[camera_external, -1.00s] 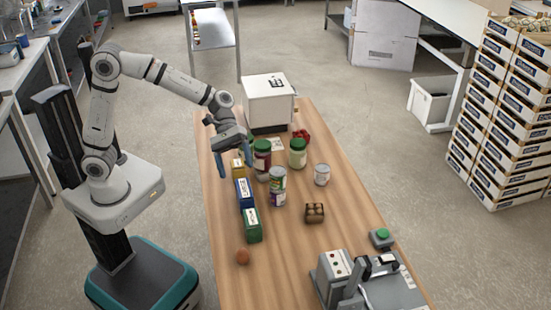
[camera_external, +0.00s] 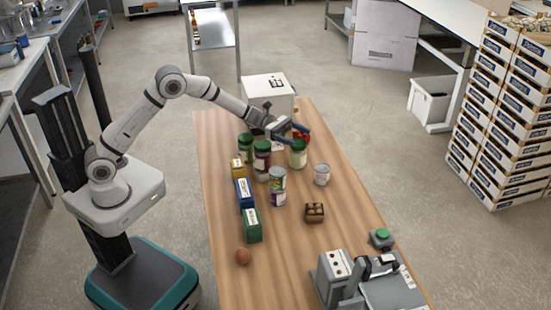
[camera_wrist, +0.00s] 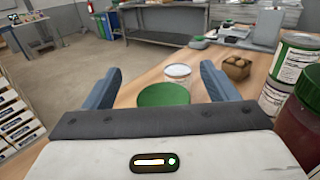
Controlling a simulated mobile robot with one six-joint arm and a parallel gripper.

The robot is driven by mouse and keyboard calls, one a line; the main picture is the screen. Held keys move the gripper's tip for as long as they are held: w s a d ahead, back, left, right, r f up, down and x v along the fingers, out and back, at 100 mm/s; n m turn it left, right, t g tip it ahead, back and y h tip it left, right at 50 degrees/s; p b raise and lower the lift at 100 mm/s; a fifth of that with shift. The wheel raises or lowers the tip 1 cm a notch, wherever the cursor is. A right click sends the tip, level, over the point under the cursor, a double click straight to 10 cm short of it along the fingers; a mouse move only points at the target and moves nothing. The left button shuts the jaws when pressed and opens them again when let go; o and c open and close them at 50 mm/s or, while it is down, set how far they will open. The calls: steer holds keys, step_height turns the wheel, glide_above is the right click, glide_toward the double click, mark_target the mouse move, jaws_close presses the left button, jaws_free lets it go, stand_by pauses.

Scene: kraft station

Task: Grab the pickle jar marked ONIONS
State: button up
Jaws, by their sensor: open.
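A pickle jar with a green lid and pale contents (camera_external: 298,156) stands upright on the wooden table; its label is too small to read. A dark red jar with a green lid (camera_external: 262,162) and a green jar (camera_external: 244,148) stand to its left. My gripper (camera_external: 302,134) is open and empty, just above and behind the pale jar. In the wrist view, the green lid (camera_wrist: 164,95) of the pale jar lies between my open fingers (camera_wrist: 161,70), with space on both sides. The dark red jar (camera_wrist: 302,125) is at the right edge there.
Stacked cans (camera_external: 278,188) stand in front of the jars. Yellow, blue (camera_external: 244,194) and green boxes line the left. A red item (camera_external: 302,137) and a white box (camera_external: 268,98) are behind.

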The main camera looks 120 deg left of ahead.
mark_target(304, 146)
step_height(304, 146, down, 4)
steer(key=shift+r, duration=0.2)
steer(key=shift+w+d+r+p, duration=0.1)
steer(key=shift+w+d+p, duration=0.1)
steer(key=shift+w, duration=0.55)
steer(key=shift+w+d+r+p, duration=0.1)
steer(key=shift+w+p, duration=0.1)
steer(key=shift+w, duration=0.55)
steer(key=shift+a, duration=0.1)
steer(key=shift+c, duration=0.2)
steer(key=c, duration=1.4)
